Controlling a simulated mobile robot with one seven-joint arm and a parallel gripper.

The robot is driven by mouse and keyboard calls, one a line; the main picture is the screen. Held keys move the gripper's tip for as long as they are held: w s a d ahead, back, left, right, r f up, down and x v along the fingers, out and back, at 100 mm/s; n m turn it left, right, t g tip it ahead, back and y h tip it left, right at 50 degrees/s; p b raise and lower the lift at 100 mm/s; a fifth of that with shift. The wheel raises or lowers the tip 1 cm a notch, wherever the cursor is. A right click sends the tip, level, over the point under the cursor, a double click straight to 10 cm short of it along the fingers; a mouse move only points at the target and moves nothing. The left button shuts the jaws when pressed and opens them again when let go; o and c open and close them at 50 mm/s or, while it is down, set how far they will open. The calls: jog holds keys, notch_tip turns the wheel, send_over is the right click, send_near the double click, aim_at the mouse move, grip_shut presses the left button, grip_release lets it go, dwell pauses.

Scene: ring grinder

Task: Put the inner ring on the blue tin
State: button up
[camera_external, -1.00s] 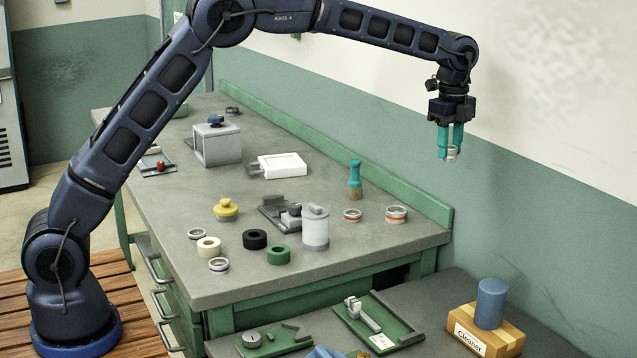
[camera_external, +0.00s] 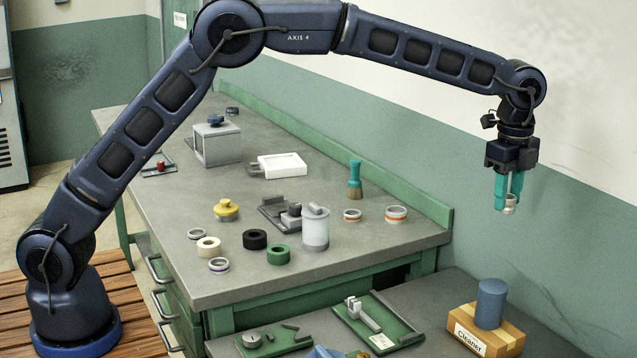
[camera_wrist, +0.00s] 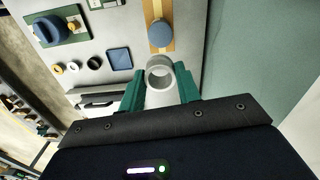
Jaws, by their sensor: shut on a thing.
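My gripper (camera_external: 508,194) is shut on a small silver ring, the inner ring (camera_external: 509,206), held in the air between its teal fingertips. In the wrist view the ring (camera_wrist: 158,60) shows as a pale open circle between the fingers.
Green trays (camera_external: 378,322) with metal parts lie left of the wooden block. The green wall is to the right. The air around the tin is clear.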

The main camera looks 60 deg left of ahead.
aim_at(485, 280)
notch_tip(485, 280, down, 16)
jog(key=shift+f, duration=0.1)
dwell(0.5)
jog(key=o, duration=1)
jog(key=shift+f, duration=0.15)
